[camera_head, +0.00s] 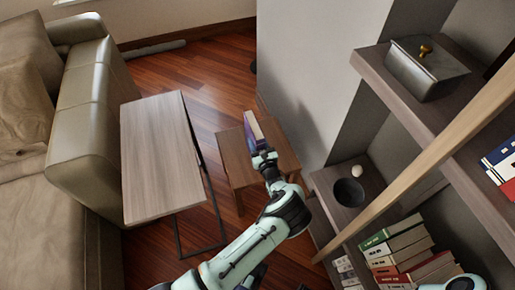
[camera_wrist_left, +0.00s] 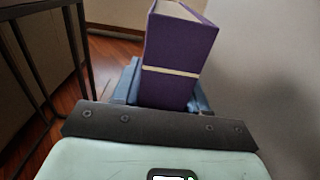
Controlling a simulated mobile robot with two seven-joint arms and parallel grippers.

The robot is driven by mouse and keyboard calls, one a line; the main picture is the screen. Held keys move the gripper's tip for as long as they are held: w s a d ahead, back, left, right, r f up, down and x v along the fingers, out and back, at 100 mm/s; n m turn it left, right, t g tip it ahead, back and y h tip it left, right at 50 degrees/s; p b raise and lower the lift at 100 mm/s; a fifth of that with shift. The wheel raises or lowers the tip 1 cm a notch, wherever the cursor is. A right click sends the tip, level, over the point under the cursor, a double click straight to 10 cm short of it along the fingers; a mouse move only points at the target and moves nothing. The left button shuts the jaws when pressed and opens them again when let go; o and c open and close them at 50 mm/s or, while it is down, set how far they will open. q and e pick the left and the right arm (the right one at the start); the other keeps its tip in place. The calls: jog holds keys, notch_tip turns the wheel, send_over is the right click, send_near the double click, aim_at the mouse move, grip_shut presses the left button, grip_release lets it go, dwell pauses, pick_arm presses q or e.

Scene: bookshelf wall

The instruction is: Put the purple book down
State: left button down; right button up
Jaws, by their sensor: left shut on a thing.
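The purple book (camera_head: 252,133) is upright in my left gripper (camera_head: 264,158), with its pale page edges showing. In the head view it appears in front of a small brown wooden table (camera_head: 233,166); whether it touches the table top I cannot tell. In the left wrist view the purple book (camera_wrist_left: 180,55) has a pale band across its spine and stands between the blue fingers of my left gripper (camera_wrist_left: 165,95), which is shut on it. The book's lower end is hidden by the gripper. My right gripper is not in view.
A light wooden side table (camera_head: 155,155) stands left of the brown table, beside a beige sofa (camera_head: 85,105). A grey wall (camera_head: 305,70) is right behind. Shelves at right hold a dark box (camera_head: 423,70), a black bowl (camera_head: 348,192) and several books (camera_head: 395,245).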

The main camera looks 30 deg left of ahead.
pick_arm(q)
jog(key=shift+f+b, duration=0.5)
jog(key=shift+f, duration=1.2)
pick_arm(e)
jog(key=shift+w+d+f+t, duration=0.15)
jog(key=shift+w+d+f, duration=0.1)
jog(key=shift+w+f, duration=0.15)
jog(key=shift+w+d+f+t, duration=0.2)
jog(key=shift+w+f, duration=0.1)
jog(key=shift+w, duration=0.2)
pick_arm(q)
jog(key=shift+f, duration=0.1)
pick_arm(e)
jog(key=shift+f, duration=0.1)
pick_arm(q)
jog(key=c, duration=0.6)
grip_release()
jog(key=shift+f, duration=0.15)
jog(key=p+v, duration=0.2)
jog(key=v, duration=1)
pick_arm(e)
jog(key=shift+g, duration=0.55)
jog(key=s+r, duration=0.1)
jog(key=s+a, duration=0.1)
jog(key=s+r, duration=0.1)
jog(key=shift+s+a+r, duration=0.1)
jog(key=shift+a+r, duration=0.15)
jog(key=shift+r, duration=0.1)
pick_arm(q)
jog(key=shift+s, duration=0.15)
